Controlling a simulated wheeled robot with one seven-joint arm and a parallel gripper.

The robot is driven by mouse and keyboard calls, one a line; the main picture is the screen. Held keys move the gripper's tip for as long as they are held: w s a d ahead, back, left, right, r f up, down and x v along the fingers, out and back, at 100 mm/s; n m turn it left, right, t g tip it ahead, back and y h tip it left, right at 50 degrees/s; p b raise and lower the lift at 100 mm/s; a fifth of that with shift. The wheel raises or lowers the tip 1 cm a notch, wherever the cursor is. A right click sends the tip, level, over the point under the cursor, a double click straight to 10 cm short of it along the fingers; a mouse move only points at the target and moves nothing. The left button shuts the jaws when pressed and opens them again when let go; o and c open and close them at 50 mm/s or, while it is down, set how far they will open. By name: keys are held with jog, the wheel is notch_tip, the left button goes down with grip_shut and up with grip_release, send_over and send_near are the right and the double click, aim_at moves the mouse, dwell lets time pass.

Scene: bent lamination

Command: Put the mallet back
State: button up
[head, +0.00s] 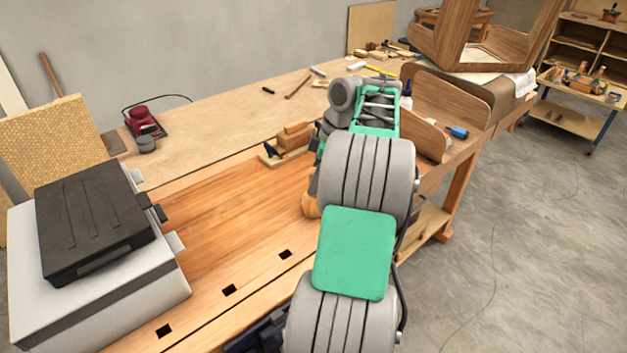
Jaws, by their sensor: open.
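A rounded light-wood piece (311,207), which may be the mallet, shows at the left edge of my arm over the near bench. Most of it is hidden behind the arm, so I cannot be sure what it is. My gripper (312,188) shows only as a dark sliver just above that piece, beside the arm. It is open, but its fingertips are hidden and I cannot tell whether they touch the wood. A thin brown-handled tool (298,86) lies on the far part of the bench.
A black case on a light box (95,225) stands at the left. A plane (270,155) and wood blocks (295,137) lie behind the clear planks. A red sander (142,120) is at the back left. Bent wood panels (450,105) and a blue-handled tool (457,132) are at the right.

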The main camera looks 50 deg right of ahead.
jog(key=p+v, duration=0.6)
jog(key=v, duration=0.4)
jog(key=w+a+r+m, duration=0.2)
jog(key=w+a, duration=0.2)
jog(key=a, duration=0.8)
jog(key=w+a+r+m, duration=0.1)
jog(key=w+a, duration=0.2)
jog(key=a, duration=0.9)
jog(key=s+a+f+m+t+h, duration=0.1)
jog(key=s+a+f+m+h, duration=0.1)
jog(key=s+a+f+m, duration=0.2)
jog(key=s+a+f, duration=0.3)
jog(key=s+a, duration=0.4)
jog(key=a, duration=0.2)
jog(key=shift+s+m, duration=0.3)
jog(key=shift+s, duration=0.05)
jog(key=shift+a, duration=0.15)
